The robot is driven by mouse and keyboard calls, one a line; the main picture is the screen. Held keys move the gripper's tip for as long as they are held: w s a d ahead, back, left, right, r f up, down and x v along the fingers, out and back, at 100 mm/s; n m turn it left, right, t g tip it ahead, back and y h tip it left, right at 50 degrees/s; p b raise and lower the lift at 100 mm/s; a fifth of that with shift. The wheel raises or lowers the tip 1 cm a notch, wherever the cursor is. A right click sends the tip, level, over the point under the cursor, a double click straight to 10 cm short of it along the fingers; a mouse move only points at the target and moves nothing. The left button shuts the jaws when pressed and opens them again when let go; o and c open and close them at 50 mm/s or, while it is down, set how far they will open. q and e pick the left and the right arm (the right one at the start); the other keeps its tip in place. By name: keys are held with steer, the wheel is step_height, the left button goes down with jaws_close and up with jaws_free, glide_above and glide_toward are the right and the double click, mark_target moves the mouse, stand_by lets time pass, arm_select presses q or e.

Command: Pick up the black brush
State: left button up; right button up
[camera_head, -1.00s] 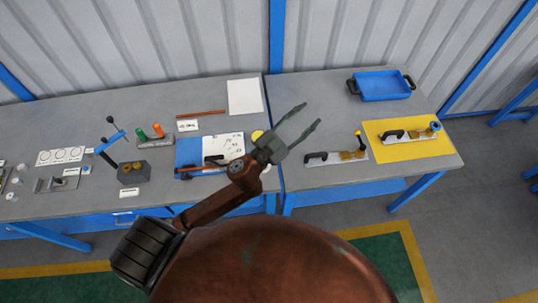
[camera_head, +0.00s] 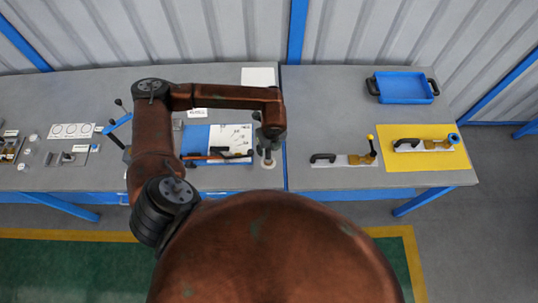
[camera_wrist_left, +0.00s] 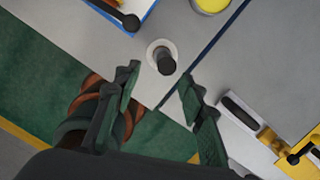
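A dark upright cylinder on a pale round base, which I take for the black brush (camera_wrist_left: 167,66), stands on the grey table in the left wrist view, left of the seam between the tables. My left gripper (camera_wrist_left: 160,72) is open above it, the brush showing between and just beyond the fingertips, with no visible contact. In the head view the left gripper (camera_head: 268,148) points down over the pale base (camera_head: 268,165) and hides part of the brush. My right gripper is not in view.
A blue-and-white board with tools (camera_head: 195,139) lies just left of the brush. A yellow round item (camera_wrist_left: 211,3) is close behind. On the right table are a black-handled clamp (camera_head: 341,159), a yellow mat (camera_head: 433,165) and a blue tray (camera_head: 404,88).

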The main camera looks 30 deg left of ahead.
mark_target(268, 152)
arm_select(q)
steer(key=shift+w+f, duration=0.15)
steer(key=shift+f, duration=0.8)
steer(key=f, duration=0.1)
steer(key=f+p, duration=0.1)
steer(key=w+a+f+p, duration=0.1)
steer(key=f, duration=0.1)
steer(key=shift+w+f, duration=0.1)
steer(key=shift+f, duration=0.35)
jaws_close()
